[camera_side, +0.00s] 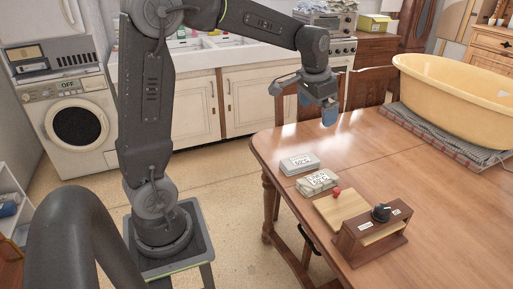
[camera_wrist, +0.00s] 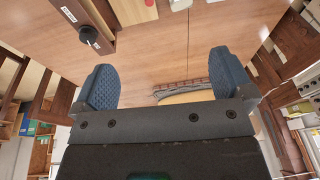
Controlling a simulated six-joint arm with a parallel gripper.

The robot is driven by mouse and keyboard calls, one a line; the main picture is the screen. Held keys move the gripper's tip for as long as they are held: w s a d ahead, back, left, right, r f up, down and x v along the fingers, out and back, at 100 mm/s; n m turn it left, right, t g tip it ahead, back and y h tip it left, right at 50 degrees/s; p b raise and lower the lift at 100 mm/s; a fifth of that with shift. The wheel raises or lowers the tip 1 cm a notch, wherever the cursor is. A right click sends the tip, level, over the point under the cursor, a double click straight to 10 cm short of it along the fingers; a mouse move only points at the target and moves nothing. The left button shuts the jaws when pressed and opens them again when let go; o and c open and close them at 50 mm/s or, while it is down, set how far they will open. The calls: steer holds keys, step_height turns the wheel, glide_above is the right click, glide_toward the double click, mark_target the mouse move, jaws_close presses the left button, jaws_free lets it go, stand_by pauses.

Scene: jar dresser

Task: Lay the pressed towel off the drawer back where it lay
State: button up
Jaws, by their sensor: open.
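Two small folded bundles with printed labels lie side by side on the table in the side view. One is a grey bundle (camera_side: 299,163); the other, a beige towel-like bundle (camera_side: 318,182), lies nearer the drawer. A small wooden dresser (camera_side: 345,246) has a pale drawer (camera_side: 338,208) pulled out toward the bundles, with a red knob (camera_side: 337,191). The drawer's top looks bare. My gripper (camera_side: 304,102) is open and empty, in the air above the table's far left part. Its two blue pads stand wide apart in the wrist view (camera_wrist: 165,85).
A black dial (camera_side: 381,212) sits on the dresser between small labels. A yellow tub (camera_side: 455,92) stands on a folded checked cloth (camera_side: 425,131) at the back right. Chairs (camera_side: 372,84) stand behind the table. The middle of the tabletop (camera_side: 362,150) is clear.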

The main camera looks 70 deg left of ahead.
steer(key=s+d+t, duration=0.1)
steer(key=s+d, duration=0.5)
steer(key=s, duration=0.5)
steer(key=s+d+t, duration=0.2)
steer(key=s+d, duration=0.4)
steer(key=s, duration=0.4)
steer(key=shift+s+r+h, duration=0.35)
steer(key=shift+h, duration=0.05)
